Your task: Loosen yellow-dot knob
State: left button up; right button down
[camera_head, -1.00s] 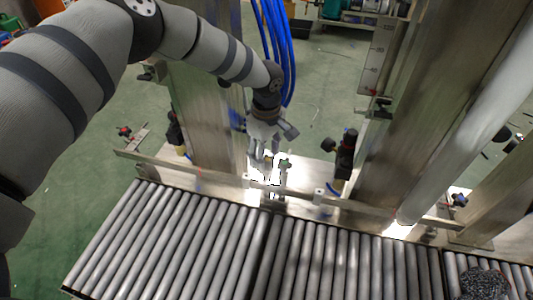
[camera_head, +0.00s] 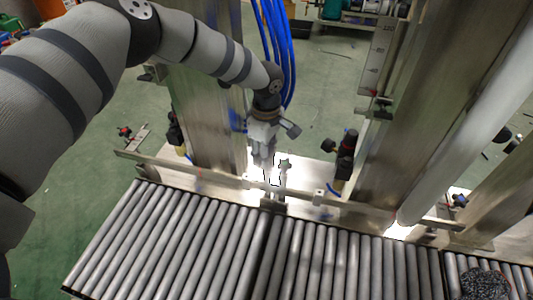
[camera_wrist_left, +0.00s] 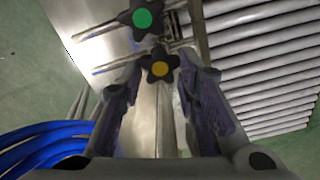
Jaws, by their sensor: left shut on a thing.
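The yellow-dot knob (camera_wrist_left: 160,66) is a black star-shaped knob with an orange-yellow centre. In the left wrist view it sits between the fingertips of my left gripper (camera_wrist_left: 160,75), which is shut on it. A second, green-dot knob (camera_wrist_left: 142,18) of the same shape is just beyond, outside the fingers. In the head view my left gripper (camera_head: 266,158) points down at the bright bracket by the rail. There the yellow-dot knob cannot be made out behind the fingers and glare. The green-dot knob (camera_head: 285,163) shows just to the right. My right gripper is not in view.
A roller conveyor (camera_head: 190,240) lies in front, with a metal guide rail (camera_head: 215,178) along its far edge. Metal columns stand left (camera_head: 208,120) and right (camera_head: 400,110) of the gripper. Black fittings (camera_head: 346,155) and blue hoses (camera_head: 278,50) are close by.

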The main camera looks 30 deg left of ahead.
pick_arm(q)
jog(key=n, duration=0.4)
jog(key=shift+s+n+p, duration=0.1)
jog(key=shift+n+p, duration=0.2)
jog(key=shift+n, duration=1.3)
jog(key=o, duration=1.2)
jog(key=shift+c, duration=0.2)
notch_tip(320, 180, up, 12)
